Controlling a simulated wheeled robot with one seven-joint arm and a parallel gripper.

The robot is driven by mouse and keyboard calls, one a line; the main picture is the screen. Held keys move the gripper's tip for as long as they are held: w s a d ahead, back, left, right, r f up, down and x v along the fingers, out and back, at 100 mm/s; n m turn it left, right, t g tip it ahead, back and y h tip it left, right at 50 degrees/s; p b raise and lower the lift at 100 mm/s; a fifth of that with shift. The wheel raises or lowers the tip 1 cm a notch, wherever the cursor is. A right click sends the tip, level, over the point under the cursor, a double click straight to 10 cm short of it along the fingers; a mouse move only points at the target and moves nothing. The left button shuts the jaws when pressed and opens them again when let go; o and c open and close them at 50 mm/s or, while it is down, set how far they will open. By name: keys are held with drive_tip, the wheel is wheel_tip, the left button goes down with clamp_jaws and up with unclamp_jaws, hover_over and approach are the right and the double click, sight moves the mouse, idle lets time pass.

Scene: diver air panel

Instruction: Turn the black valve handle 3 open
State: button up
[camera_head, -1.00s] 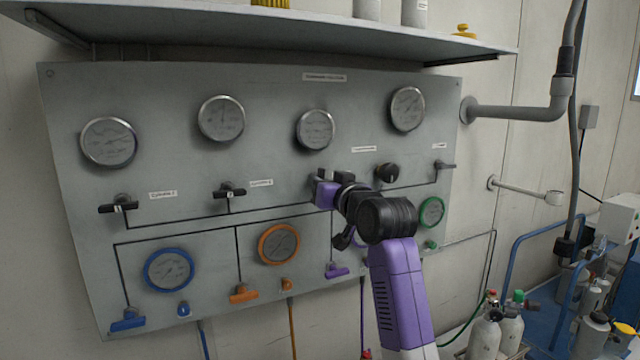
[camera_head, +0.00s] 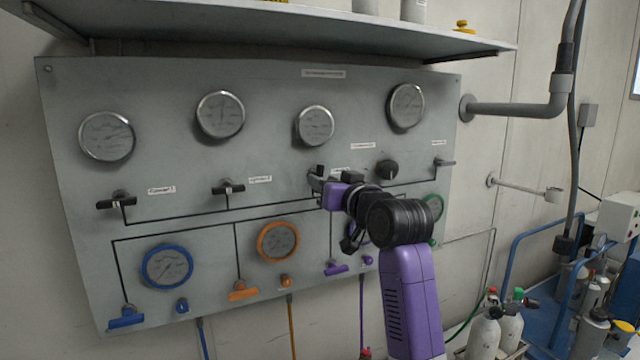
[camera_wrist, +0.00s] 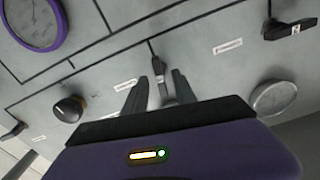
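The gauge panel (camera_head: 190,110) fills the middle of the head view. Black valve handle 3 sits in the upper valve row, right of handle 2 (camera_head: 228,188) and handle 1 (camera_head: 117,201); my gripper (camera_head: 316,181) mostly hides it there. In the wrist view, a small part of handle 3 (camera_wrist: 160,77) with a pale mark shows between my two grey fingertips. The fingers stand apart, with narrow gaps beside it; contact is not clear. Handle 2 (camera_wrist: 290,30) lies at the upper right of the wrist view, clear of my gripper.
A black round knob (camera_head: 387,170) and a grey lever (camera_head: 444,163) are right of my gripper. A purple handle (camera_head: 336,268) and purple gauge are below. A shelf (camera_head: 270,32) overhangs the panel. Gas cylinders (camera_head: 510,330) stand at lower right.

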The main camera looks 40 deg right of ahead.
drive_tip(key=v, duration=0.4)
drive_tip(key=shift+s+b, duration=0.25)
drive_tip(key=shift+b, duration=0.1)
wheel_tip(320, 180, up, 5)
drive_tip(key=s+t+h, duration=0.1)
drive_tip(key=t, duration=0.1)
drive_tip(key=s+a+f+n, duration=0.1)
drive_tip(key=s+a+f, duration=0.45)
drive_tip(key=f, duration=0.35)
drive_tip(key=s+a+f+t+y, duration=0.1)
drive_tip(key=s+a+f, duration=0.4)
drive_tip(key=s+f, duration=0.3)
drive_tip(key=s+a+f+n, duration=0.1)
drive_tip(key=s+a+f, duration=0.45)
drive_tip(key=f, duration=0.45)
drive_tip(key=s+a+f+n+g+y, duration=0.1)
drive_tip(key=s+a+f+g, duration=0.1)
drive_tip(key=s, duration=0.6)
drive_tip(key=s+a+f+n+g+y, duration=0.1)
drive_tip(key=s+a+f+y, duration=0.1)
drive_tip(key=s+a+f, duration=0.2)
drive_tip(key=s+a+f+n+g+y, duration=0.1)
drive_tip(key=s+a+f+g+y, duration=0.1)
drive_tip(key=s+a+f, duration=0.2)
drive_tip(key=s+f, duration=0.3)
drive_tip(key=s, duration=0.5)
drive_tip(key=shift+g, duration=0.3)
drive_tip(key=shift+w+a, duration=0.1)
